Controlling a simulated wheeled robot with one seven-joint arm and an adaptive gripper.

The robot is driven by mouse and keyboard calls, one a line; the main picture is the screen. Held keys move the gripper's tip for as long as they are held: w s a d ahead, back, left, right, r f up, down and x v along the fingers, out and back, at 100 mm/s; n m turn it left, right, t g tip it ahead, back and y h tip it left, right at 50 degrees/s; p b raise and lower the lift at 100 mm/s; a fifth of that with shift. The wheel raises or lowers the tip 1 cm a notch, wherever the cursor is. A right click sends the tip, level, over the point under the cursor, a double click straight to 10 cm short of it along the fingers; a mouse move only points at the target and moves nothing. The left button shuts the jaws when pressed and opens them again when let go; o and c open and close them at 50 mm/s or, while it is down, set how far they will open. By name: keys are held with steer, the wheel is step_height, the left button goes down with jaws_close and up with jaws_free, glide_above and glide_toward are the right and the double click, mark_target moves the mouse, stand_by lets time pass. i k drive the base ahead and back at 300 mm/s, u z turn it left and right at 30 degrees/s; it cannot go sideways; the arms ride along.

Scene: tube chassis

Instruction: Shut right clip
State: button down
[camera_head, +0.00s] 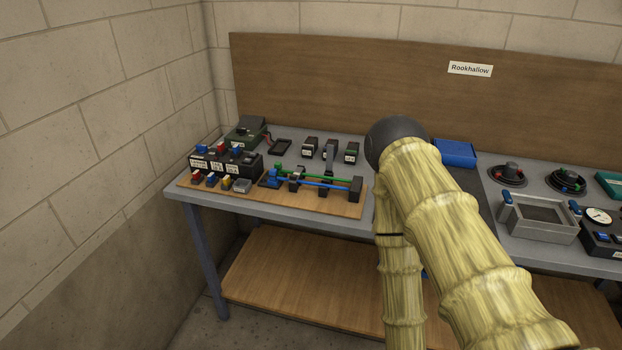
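A wooden board (342,207) on the left part of the bench carries the tube chassis. A green tube (300,171) and a blue tube (325,185) run along it into dark blocks. The right clip (329,160) seems to have its grey arm standing up, open, above the tubes. A second clip (297,173) sits to its left and looks lower; its exact state is too small to tell. My arm crosses the picture right of the board. My gripper is not visible.
Switch boxes (226,164) and small coloured parts crowd the board's left end. Small dark modules (310,147) stand behind it. A wooden backboard (340,85) closes the rear.

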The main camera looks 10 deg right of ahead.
mark_target(330, 149)
steer(key=u, duration=0.55)
steer(key=k, duration=1.35)
steer(key=u, duration=0.15)
steer(key=i, duration=0.35)
steer(key=z, duration=1)
steer(key=i, duration=1.15)
steer(key=u, duration=0.1)
